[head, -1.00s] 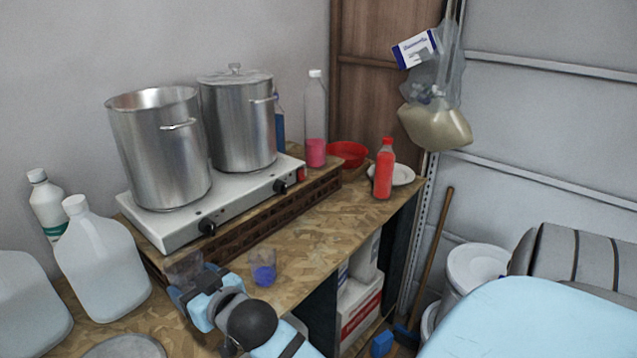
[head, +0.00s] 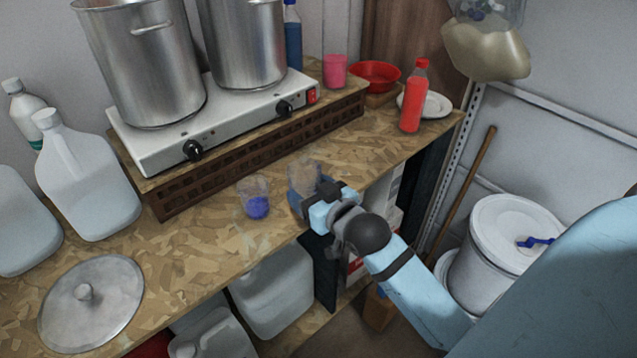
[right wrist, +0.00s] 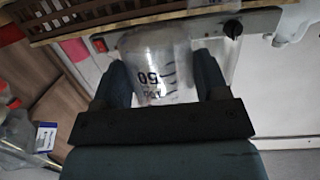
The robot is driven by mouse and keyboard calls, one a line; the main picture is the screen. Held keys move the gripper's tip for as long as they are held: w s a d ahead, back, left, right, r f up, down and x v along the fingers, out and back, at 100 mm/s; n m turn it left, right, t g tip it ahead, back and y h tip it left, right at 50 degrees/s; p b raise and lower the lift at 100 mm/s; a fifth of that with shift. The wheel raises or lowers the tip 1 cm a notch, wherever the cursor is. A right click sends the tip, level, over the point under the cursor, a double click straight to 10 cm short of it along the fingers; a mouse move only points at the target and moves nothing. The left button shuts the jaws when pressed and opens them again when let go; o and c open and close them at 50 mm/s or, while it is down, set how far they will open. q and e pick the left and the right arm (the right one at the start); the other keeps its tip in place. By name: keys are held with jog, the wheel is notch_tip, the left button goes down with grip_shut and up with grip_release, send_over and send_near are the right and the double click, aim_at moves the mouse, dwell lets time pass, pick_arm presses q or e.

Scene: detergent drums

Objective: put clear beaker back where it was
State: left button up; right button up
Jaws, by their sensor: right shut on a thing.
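My right gripper (head: 318,200) is at the front of the wooden counter (head: 215,258), shut on a clear beaker (head: 304,174). In the right wrist view the clear beaker (right wrist: 160,68) sits between my two fingers (right wrist: 163,85), with dark markings on its side. I cannot tell whether its base touches the counter. A second clear beaker with blue contents (head: 257,206) stands on the counter just left of the held one, apart from it. My left gripper is not in view.
A white hot plate (head: 165,145) with two steel pots (head: 150,75) stands behind on a wooden riser. A red bottle (head: 414,100), white plate (head: 437,106) and red bowl (head: 375,73) are at right. Jugs (head: 85,180) and a steel lid (head: 92,300) are left. Counter right of the beaker is clear.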

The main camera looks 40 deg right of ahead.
jog(key=s+d+f+y+b, duration=0.1)
jog(key=s+d+f+b, duration=0.3)
jog(key=s+d+f, duration=0.25)
jog(key=shift+n, duration=0.4)
jog(key=w, duration=1.2)
jog(key=shift+w+a+r, duration=0.15)
jog(key=shift+w+a, duration=0.1)
jog(key=shift+w, duration=0.05)
jog(key=w, duration=0.4)
jog(key=shift+w+a, duration=0.15)
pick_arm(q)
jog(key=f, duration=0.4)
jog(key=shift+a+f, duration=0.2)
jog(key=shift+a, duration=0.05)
pick_arm(e)
jog(key=shift+f, duration=0.3)
jog(key=shift+f, duration=0.1)
jog(key=o, duration=1)
jog(key=shift+c, duration=0.2)
